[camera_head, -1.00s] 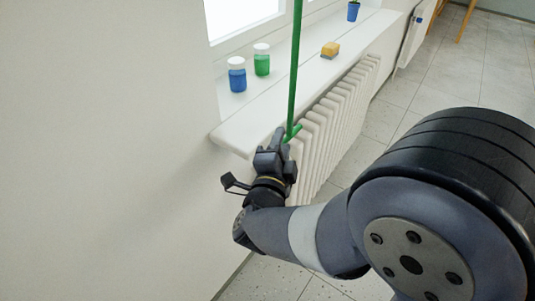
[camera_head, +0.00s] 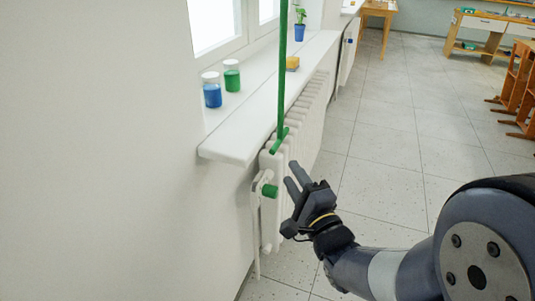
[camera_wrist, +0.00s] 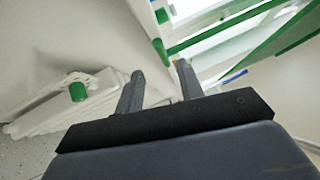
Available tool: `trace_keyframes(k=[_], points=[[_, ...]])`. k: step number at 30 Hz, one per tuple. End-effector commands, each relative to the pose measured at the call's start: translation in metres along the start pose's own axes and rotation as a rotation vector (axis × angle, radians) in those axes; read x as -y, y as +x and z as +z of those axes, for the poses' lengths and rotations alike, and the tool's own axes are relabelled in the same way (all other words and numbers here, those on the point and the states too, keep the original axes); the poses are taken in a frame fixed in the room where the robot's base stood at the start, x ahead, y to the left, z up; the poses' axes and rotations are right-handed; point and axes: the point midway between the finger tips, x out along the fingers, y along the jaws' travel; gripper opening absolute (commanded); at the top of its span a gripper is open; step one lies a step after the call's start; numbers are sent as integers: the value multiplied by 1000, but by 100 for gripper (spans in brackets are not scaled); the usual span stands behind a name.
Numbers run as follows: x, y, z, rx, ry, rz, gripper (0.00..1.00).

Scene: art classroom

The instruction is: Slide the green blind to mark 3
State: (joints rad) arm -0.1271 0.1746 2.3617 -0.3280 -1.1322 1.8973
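The green blind shows in the head view as a narrow upright green strip (camera_head: 282,70) in front of the window sill. A short green crossbar (camera_head: 280,140) is at its lower end, near the radiator top. My gripper (camera_head: 293,178) is open and empty, below and to the right of the crossbar and apart from it. In the wrist view my gripper's fingers (camera_wrist: 160,82) are spread with nothing between them. Green bars cross above them there; I cannot tell which belong to the blind. No mark 3 can be read in either view.
A white radiator (camera_head: 305,125) with a green valve knob (camera_head: 270,191) stands under the sill (camera_head: 245,130). The knob is just left of my gripper. A blue jar (camera_head: 212,92), a green jar (camera_head: 232,77) and a sponge (camera_head: 292,63) stand on the sill.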

Motion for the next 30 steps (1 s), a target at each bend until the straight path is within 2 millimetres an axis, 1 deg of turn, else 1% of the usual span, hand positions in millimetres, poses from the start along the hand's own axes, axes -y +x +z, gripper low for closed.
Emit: trace_keyframes(k=[2, 5, 12, 15, 18, 21, 24, 30], points=[[0, 6, 0, 2, 1, 2, 36], [0, 21, 1, 4, 1, 2, 36], [0, 66, 1, 3, 0, 2, 36], [0, 82, 1, 3, 0, 1, 36], [0, 94, 1, 2, 0, 1, 36], [0, 102, 1, 2, 0, 1, 36], [0, 105, 1, 1, 0, 1, 36], [0, 106, 1, 1, 0, 1, 36]])
